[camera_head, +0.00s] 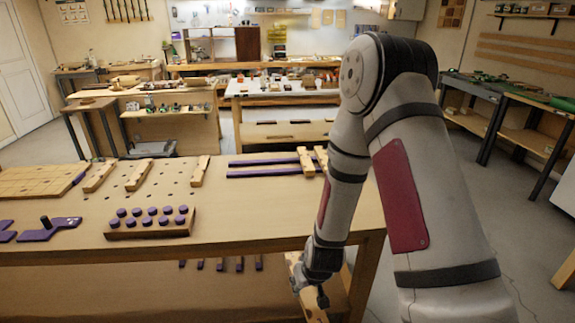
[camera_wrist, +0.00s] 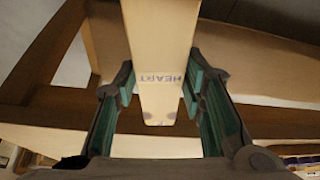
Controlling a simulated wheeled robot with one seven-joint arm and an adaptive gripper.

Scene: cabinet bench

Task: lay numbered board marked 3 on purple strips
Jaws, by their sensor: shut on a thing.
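My gripper (camera_head: 311,290) hangs low in front of the bench's right end, below the top, in the head view. In the wrist view its two green-lined fingers (camera_wrist: 158,88) are on either side of a long pale wooden board (camera_wrist: 156,45), shut on it. The board has "HEART" printed upside down near its near end; no number can be read. Two long purple strips (camera_head: 262,174) lie parallel on the bench top. Two light boards (camera_head: 306,161) lie across their right end, the right one partly hidden by my arm.
The bench top (camera_head: 240,205) also holds a block with purple knobs (camera_head: 150,222), several loose wooden boards (camera_head: 139,175), and purple pieces (camera_head: 50,230) at left. The strips are bare left of the crossing boards. The bench's front edge is near my gripper.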

